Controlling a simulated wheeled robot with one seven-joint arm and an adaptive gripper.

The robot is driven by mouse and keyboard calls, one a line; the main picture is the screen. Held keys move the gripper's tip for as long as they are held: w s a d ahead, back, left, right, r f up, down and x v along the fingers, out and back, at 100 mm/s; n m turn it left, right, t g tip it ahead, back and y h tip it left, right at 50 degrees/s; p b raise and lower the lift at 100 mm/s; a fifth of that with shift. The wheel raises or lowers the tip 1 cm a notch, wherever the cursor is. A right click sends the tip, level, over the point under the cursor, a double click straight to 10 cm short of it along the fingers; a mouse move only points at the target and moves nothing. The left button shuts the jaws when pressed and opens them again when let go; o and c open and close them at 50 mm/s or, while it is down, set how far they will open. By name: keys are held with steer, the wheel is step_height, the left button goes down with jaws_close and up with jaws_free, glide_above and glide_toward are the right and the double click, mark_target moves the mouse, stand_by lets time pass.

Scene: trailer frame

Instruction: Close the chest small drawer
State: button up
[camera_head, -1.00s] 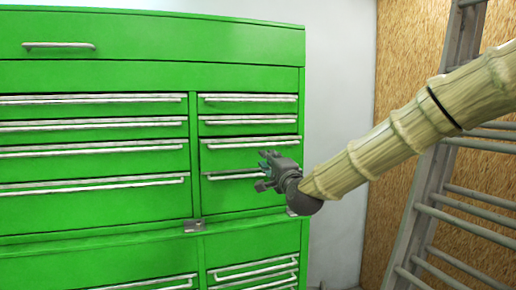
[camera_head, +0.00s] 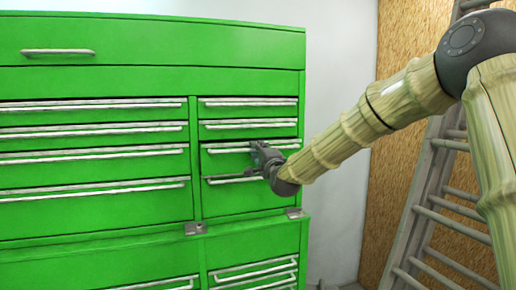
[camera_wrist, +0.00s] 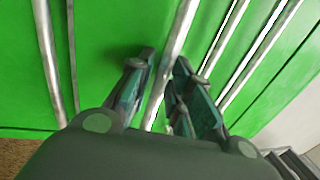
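The green chest (camera_head: 90,219) fills the left of the head view. Its right column holds several small drawers with long pale handles. My gripper (camera_head: 258,152) is at the third small drawer (camera_head: 226,162), at the right part of its handle (camera_head: 225,149), and hides some of the front. In the wrist view, my gripper (camera_wrist: 160,88) has its two fingers apart, with a pale handle bar (camera_wrist: 171,65) passing between them. The fingers are not visibly closed on the bar. I cannot tell how far this drawer stands out from the chest.
Wide drawers (camera_head: 90,172) fill the chest's left column, and a lower green cabinet (camera_head: 252,240) stands beneath. A metal ladder (camera_head: 424,200) leans at the right before a wood-board wall (camera_head: 400,40). A pale wall (camera_head: 340,60) lies between.

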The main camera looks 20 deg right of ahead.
steer(key=shift+w, duration=0.1)
steer(key=shift+c, duration=0.2)
jaws_close()
steer(key=w+b, duration=0.1)
steer(key=w, duration=0.3)
steer(key=shift+w, duration=0.1)
steer(key=shift+r, duration=0.15)
steer(key=shift+o, duration=0.2)
jaws_free()
